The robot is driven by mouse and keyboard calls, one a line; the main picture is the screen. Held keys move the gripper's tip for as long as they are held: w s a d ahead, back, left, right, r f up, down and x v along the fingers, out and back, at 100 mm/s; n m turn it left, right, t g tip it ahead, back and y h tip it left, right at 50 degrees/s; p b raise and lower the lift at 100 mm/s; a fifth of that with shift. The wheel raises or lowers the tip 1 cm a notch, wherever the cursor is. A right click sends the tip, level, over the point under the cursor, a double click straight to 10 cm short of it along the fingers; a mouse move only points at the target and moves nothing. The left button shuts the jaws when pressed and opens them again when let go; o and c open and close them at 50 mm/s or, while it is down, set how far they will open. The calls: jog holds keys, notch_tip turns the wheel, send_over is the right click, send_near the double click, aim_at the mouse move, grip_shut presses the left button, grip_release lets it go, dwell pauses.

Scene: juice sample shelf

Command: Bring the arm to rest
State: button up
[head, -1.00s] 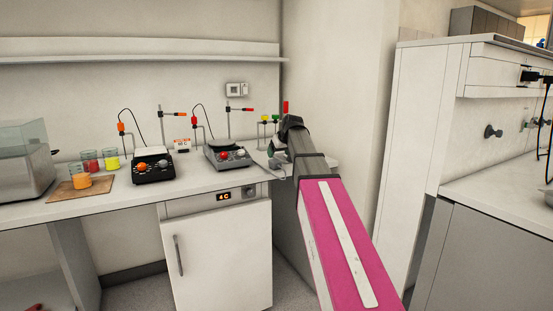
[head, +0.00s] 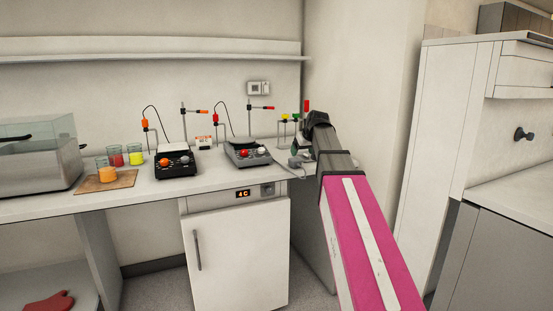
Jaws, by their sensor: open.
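My arm reaches forward from the lower right, with a magenta link and dark grey joints beyond it. Its dark far joint stands in front of the right end of the white bench (head: 150,193), near the wall corner. My gripper cannot be made out; the arm's end appears hidden behind its own links. Small grey and green parts show just left of the arm, and I cannot tell what they belong to.
Juice beakers (head: 136,158) stand at the bench's left, an orange one (head: 106,173) on a brown board (head: 122,182). Two stirrer plates (head: 176,165) (head: 246,153) and clamp stands are nearby. A glass-walled bath (head: 35,165) stands far left. A red mitt (head: 50,302) lies below.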

jog(key=s+f+m+g, duration=0.1)
jog(key=s+f+g, duration=0.1)
jog(key=s+f, duration=0.7)
jog(key=s+a+f+m+g+h, duration=0.1)
jog(key=s+f+g, duration=0.1)
jog(key=s+f, duration=0.8)
jog(key=s+a+f+m+g+h, duration=0.1)
jog(key=s+f+g, duration=0.2)
jog(key=s+f, duration=0.7)
notch_tip(320, 180, down, 14)
jog(key=shift+s+r, duration=0.1)
jog(key=shift+s, duration=0.1)
jog(key=shift+a, duration=0.1)
